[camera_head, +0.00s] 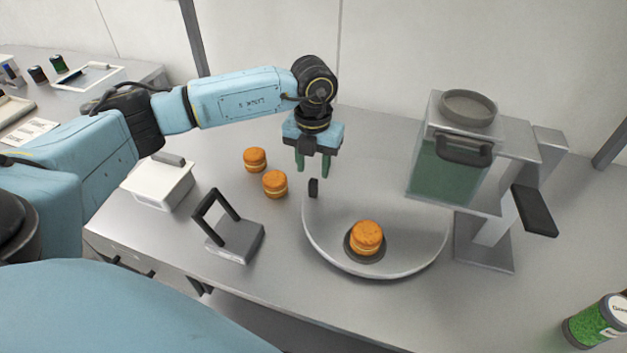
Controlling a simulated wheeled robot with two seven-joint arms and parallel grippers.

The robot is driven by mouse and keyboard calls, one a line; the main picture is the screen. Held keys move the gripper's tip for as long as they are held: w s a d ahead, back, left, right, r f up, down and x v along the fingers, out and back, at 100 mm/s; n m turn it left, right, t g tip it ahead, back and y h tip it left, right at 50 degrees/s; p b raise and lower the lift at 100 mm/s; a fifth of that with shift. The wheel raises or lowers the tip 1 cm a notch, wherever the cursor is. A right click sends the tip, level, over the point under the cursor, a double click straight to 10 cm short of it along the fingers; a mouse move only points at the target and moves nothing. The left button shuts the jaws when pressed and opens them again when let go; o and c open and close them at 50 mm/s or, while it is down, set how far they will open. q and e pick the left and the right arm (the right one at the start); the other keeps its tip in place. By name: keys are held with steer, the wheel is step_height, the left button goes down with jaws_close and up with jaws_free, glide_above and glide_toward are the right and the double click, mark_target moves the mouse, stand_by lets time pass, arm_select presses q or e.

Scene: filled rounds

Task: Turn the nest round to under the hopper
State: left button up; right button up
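A round grey turntable (320,235) lies flat on the metal table. Its dark nest (352,254) is at the front of the disc and holds an orange filled round (367,236). A short black upright peg (313,188) stands at the disc's left rim. The hopper (447,172), a greenish see-through box in a grey frame, is held up by a stand over the disc's right side; the nest is to its left and front, not under it. My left gripper (313,169) points down just above the peg, fingers apart, with nothing between them. My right gripper is not in view.
Two orange rounds (275,184) (255,159) sit left of the disc. A grey block with a black handle (235,240) and a white lidded box (160,182) stand further left. A black lever (535,210) juts from the hopper stand. A green can (597,322) is at the front right.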

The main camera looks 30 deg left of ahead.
mark_target(313, 181)
arm_select(q)
step_height(313, 181, down, 6)
steer(key=shift+c, duration=0.4)
jaws_close()
